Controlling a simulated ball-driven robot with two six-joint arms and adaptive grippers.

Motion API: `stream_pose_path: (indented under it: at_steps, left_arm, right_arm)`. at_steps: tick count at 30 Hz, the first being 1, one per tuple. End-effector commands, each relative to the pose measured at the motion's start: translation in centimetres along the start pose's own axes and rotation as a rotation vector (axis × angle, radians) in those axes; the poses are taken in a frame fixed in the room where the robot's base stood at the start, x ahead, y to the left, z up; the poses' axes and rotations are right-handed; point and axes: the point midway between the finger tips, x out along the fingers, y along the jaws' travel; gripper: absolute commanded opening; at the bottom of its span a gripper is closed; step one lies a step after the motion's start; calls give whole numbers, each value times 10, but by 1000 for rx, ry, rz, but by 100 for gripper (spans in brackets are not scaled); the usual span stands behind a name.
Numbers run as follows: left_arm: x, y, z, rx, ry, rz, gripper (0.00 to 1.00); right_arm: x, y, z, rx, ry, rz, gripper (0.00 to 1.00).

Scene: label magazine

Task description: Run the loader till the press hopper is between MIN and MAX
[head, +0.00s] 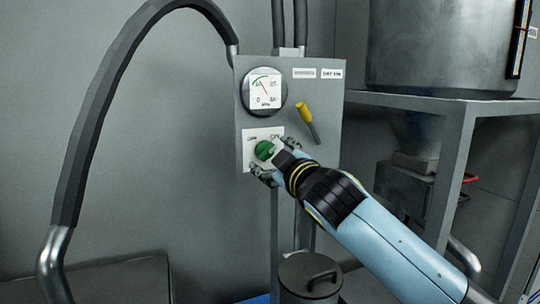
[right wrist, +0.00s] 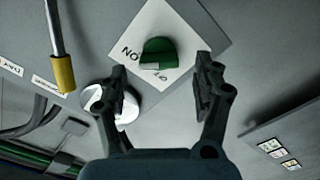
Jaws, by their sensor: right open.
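A green rotary knob (head: 265,150) sits on a white plate on the grey control panel (head: 246,110); I cannot tell for sure which way it points. In the right wrist view the knob (right wrist: 158,52) shows just beyond the fingertips, with "ON" printed on its plate. My right gripper (head: 274,158) is open, its fingers spread on either side of the knob, apart from it and empty. A large metal hopper (head: 440,45) stands at upper right. A dark-edged level strip (head: 520,40) is at its right, cut by the frame; its marks are unreadable. My left gripper is not in view.
A round gauge (head: 264,91) and a yellow-handled lever (head: 305,114) are on the panel close to the knob. A thick dark hose (head: 95,115) arches at left. A lidded grey canister (head: 309,277) stands below the panel. The hopper's frame (head: 450,165) stands at right.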

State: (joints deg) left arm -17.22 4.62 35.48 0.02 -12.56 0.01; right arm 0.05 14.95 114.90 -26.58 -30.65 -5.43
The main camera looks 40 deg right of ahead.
Motion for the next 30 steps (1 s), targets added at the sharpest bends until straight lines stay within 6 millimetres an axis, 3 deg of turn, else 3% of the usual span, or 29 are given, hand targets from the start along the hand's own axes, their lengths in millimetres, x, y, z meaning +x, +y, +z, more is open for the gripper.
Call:
stream_pose_path:
  at_steps: [6, 12, 17, 30]
  left_arm:
    - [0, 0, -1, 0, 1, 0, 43]
    - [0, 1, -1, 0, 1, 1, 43]
    - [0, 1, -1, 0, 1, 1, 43]
    - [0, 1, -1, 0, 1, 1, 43]
  right_arm:
    - [-51, -1, 1, 0, -2, -3, 68]
    - [-83, -1, 1, 0, -3, -2, 68]
    - [-92, -1, 1, 0, -2, -1, 68]
    - [-93, -1, 1, 0, -1, -1, 68]
